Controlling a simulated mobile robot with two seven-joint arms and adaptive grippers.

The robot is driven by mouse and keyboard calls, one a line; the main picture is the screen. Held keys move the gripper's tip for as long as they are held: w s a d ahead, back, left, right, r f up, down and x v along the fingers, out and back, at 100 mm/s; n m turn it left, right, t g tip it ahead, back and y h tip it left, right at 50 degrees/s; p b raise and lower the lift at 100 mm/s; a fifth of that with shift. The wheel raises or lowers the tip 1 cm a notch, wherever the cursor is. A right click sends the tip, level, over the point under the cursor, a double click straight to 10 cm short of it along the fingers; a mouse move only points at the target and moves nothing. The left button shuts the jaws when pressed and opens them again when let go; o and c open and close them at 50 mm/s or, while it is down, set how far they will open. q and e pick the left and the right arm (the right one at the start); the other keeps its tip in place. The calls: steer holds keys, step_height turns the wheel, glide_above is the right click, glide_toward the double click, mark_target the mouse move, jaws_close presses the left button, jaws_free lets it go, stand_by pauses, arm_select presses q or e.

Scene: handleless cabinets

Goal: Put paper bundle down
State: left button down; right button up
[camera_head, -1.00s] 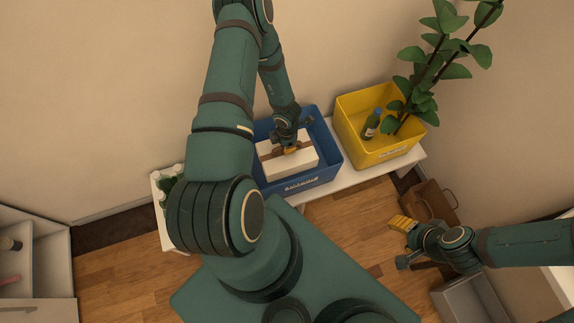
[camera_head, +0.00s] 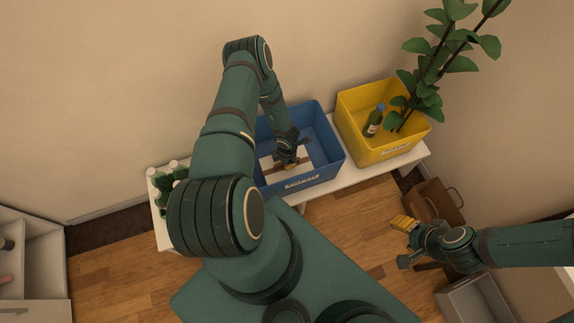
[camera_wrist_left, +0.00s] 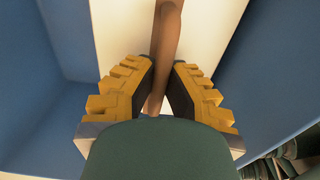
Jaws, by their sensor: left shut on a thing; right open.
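The white paper bundle (camera_head: 304,151) with its brown strap sits down inside the blue bin (camera_head: 326,133), largely hidden by my left arm and the bin's front wall. In the left wrist view the bundle's white top (camera_wrist_left: 210,30) and the strap (camera_wrist_left: 167,40) lie between blue walls. My left gripper (camera_head: 288,165) is inside the bin, shut on the strap; its yellow fingers stand on both sides of it. I cannot tell whether the bundle rests on the bin floor. My right gripper (camera_head: 405,242) is open and empty, above the floor at the right.
A yellow bin (camera_head: 385,150) with a green bottle (camera_head: 374,120) and a leafy plant (camera_head: 432,75) stands right of the blue bin on the white bench (camera_head: 345,180). Several bottles (camera_head: 160,180) stand at the bench's left end. A brown case (camera_head: 432,203) is on the floor near my right gripper.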

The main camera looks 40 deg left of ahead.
arm_select(q)
step_height(320, 180, down, 3)
steer(key=shift+r+b, duration=0.1)
steer(key=shift+b, duration=0.25)
steer(key=c, duration=1.1)
jaws_free()
steer(key=shift+c, duration=0.2)
